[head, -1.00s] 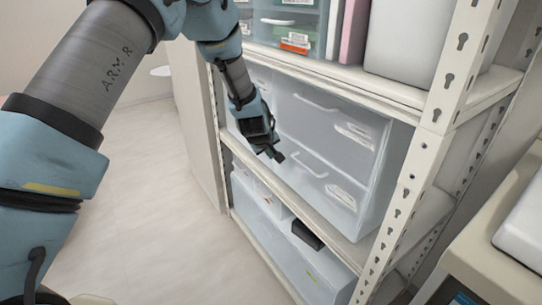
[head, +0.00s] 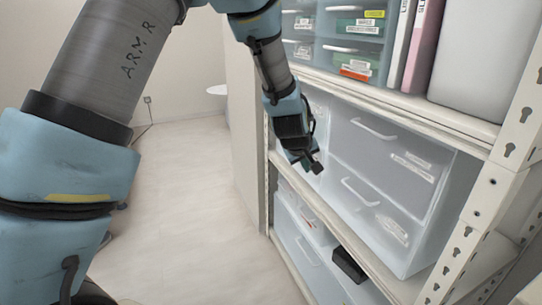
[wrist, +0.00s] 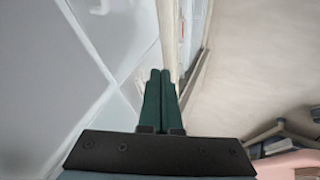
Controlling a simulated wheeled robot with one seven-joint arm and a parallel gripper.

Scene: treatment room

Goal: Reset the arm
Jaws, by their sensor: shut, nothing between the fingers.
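My arm, blue and grey with "ARM R" written on it, reaches from the left and top in the head view. My gripper (head: 312,168) hangs in front of the middle shelf, close to the translucent drawer unit (head: 400,165). Whether it touches the drawers cannot be told. In the wrist view its two dark green fingers (wrist: 160,98) lie side by side, shut with nothing between them.
A metal shelf rack (head: 490,190) fills the right side. Its upper shelf holds small drawers (head: 345,35), folders (head: 420,40) and a grey box (head: 480,50). A black object (head: 348,265) sits on the lower bins.

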